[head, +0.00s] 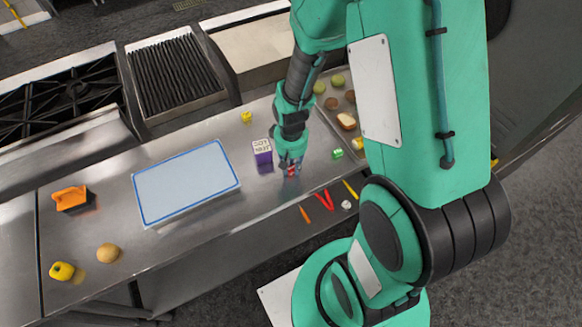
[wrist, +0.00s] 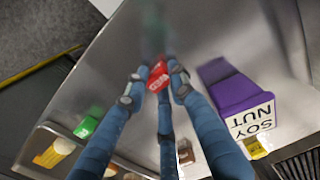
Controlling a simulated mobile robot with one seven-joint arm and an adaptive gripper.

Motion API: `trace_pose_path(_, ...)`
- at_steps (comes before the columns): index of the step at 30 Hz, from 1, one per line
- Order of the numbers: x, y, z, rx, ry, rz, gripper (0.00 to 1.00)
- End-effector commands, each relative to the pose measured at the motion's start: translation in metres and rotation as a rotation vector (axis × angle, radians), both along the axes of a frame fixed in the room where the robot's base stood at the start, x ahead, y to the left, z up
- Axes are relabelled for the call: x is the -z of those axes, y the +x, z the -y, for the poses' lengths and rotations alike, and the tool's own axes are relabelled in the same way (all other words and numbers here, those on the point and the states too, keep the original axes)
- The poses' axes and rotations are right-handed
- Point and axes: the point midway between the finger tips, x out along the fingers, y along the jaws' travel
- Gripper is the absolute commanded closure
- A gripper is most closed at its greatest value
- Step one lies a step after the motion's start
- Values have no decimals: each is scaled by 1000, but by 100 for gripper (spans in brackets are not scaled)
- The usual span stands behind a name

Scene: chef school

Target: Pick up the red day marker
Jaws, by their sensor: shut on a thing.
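The red day marker (wrist: 157,77) is a small red block with white lettering on its face. It sits between the fingertips of my gripper (wrist: 155,87), which is shut on it. In the head view my gripper (head: 290,164) is low over the steel counter, with a bit of the red marker (head: 292,171) showing between the fingers. I cannot tell whether the marker touches the counter. Beside it stands a purple and white soy nut box (head: 262,152), which also shows at the right of the wrist view (wrist: 240,100).
A green block (head: 337,154) lies right of my gripper and a yellow block (head: 246,116) behind it. A blue-rimmed white board (head: 188,182) lies to the left. A tray of food (head: 352,105) is at the right. Small coloured items lie near the front edge.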

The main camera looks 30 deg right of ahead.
Motion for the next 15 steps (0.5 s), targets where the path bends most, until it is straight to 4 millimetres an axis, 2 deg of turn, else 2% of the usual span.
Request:
trace_pose_path(8, -15, 1, 0, 0, 0, 3, 94)
trace_pose_path(13, -37, 1, 0, 0, -1, 5, 94)
trace_pose_path(15, -37, -11, -1, 0, 0, -1, 94)
